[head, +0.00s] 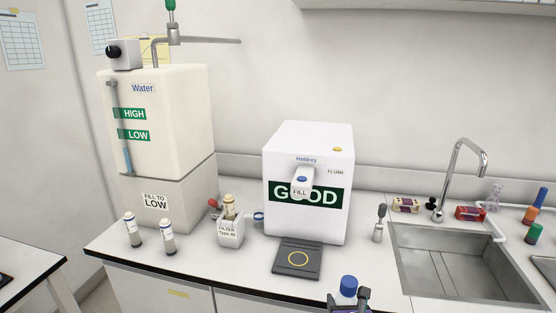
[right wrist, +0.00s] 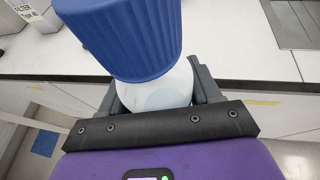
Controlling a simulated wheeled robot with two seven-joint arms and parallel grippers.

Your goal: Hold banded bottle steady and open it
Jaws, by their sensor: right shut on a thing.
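A bottle with a ribbed blue cap (head: 348,285) shows at the bottom edge of the head view, in front of the counter. My right gripper (head: 349,297) is shut on it. In the right wrist view the blue cap (right wrist: 128,35) sits on the pale bottle body (right wrist: 160,92), and the dark fingers close on both sides of the body below the cap. The cap is on the bottle. No band can be made out on the part that shows; the lower body is hidden by my gripper. My left gripper is not in view.
The white counter (head: 200,262) runs behind the bottle. On it stand a water tank (head: 180,100), a white dispenser (head: 310,225) with a dark pad (head: 285,262) before it, a filter box (head: 231,236), two small vials (head: 168,240) and a sink (head: 465,265).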

